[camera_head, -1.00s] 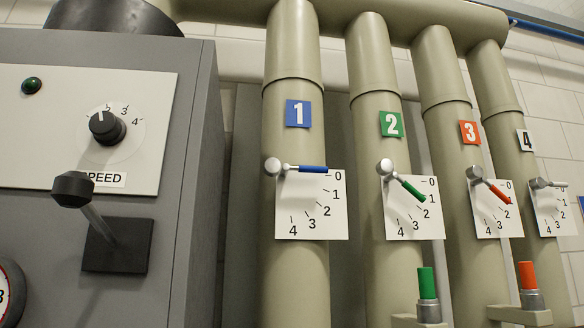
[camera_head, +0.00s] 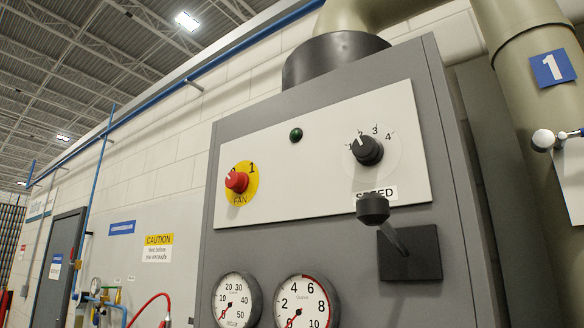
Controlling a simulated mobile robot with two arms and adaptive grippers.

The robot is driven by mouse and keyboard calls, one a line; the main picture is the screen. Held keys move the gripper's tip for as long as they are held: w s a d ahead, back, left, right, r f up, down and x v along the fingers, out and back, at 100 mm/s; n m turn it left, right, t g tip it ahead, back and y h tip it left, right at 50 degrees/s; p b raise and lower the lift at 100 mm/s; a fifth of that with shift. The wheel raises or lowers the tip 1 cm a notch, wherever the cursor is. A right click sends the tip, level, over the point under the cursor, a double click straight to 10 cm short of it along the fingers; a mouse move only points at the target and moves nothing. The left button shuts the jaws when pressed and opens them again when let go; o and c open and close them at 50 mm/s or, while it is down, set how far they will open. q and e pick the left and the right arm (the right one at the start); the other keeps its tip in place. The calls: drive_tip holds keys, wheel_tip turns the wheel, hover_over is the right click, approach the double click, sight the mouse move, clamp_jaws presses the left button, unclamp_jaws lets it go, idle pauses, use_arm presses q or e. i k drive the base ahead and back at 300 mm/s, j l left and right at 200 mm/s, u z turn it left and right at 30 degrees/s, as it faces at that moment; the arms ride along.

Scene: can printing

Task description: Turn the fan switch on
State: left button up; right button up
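The fan switch (camera_head: 237,181) is a red rotary knob on a yellow round plate marked 0, 1 and FAN, at the left of the white panel (camera_head: 300,160). Its white pointer mark is turned to the upper left, toward the 0. A small dark green lamp (camera_head: 296,134) sits to the upper right of it and looks unlit. Neither of my grippers shows in the view.
The grey cabinet (camera_head: 340,265) also carries a black SPEED knob (camera_head: 367,150), a protruding black lever (camera_head: 374,210) and two round gauges (camera_head: 238,300). A pipe labelled 1 (camera_head: 553,68) stands at the right. A grey door (camera_head: 60,265) is at the far left.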

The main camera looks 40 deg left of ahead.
sight(238, 181)
drive_tip(key=u, duration=1.5)
